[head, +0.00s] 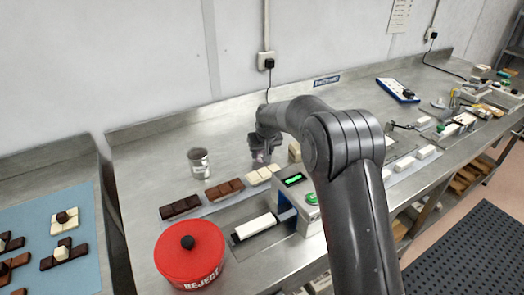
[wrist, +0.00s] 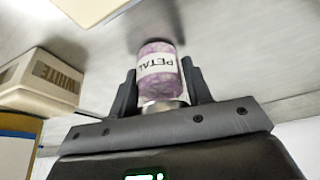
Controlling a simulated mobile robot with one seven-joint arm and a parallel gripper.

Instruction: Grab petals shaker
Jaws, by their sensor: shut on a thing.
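The petals shaker (wrist: 158,76) is a small clear jar of purple petals with a white label reading "PETAL", upside down in the wrist view. Its metal-coloured end points toward my gripper's palm. My gripper (wrist: 159,72) is shut on the shaker, one dark finger on each side of it. In the head view my gripper (head: 262,152) is low over the steel bench, behind the row of moulded bars. The shaker is mostly hidden there by the gripper. I cannot tell whether it touches the bench.
A cream block marked "WHITE" (wrist: 45,85) stands beside the gripper. A metal cup (head: 199,162) stands to the left. Bare bench lies behind.

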